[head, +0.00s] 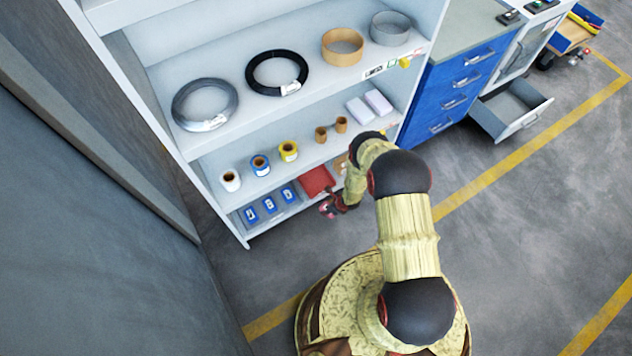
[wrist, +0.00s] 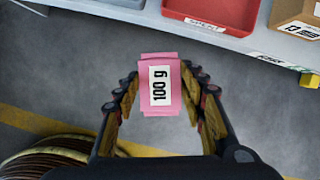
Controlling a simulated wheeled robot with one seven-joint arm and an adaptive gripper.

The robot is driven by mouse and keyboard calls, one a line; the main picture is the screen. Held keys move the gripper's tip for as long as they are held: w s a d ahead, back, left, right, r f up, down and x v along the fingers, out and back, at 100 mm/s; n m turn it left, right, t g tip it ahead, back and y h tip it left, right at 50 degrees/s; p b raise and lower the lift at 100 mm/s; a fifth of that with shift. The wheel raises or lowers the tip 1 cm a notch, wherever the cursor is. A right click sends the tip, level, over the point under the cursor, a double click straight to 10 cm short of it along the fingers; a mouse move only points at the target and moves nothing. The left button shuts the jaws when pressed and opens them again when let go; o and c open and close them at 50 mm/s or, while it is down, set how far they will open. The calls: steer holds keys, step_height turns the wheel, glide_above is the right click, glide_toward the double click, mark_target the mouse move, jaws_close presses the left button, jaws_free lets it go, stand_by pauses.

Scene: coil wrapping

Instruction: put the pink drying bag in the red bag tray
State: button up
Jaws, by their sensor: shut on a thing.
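A pink drying bag (wrist: 162,108) with a white label reading "100 g" is held between the fingers of my gripper (wrist: 163,100) in the wrist view. In the head view my gripper (head: 330,207) is low in front of the shelf unit, with the pink bag small at its tip. The red bag tray (head: 317,181) sits on the lowest shelf, just beyond my gripper. The tray also shows at the top of the wrist view (wrist: 212,12), with a white label on its front. The bag is apart from the tray, in front of the shelf edge.
The shelf above holds tape rolls (head: 260,165). Wire coils (head: 277,73) lie higher up.

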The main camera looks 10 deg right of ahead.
steer(key=d+f+m+h, duration=0.1)
steer(key=d+m, duration=0.2)
steer(key=d, duration=0.2)
steer(key=b, duration=0.7)
glide_toward(317, 183)
step_height(317, 183, down, 2)
steer(key=shift+w+a+f+t, duration=0.1)
steer(key=shift+f+t, duration=0.05)
steer(key=shift+t, duration=0.15)
steer(key=shift+w+a, duration=0.25)
steer(key=shift+w, duration=0.4)
steer(key=shift+w+f+b, duration=0.1)
steer(key=shift+f+b, duration=1.2)
steer(key=shift+f, duration=0.3)
steer(key=o, duration=1.2)
steer(key=shift+f, duration=0.1)
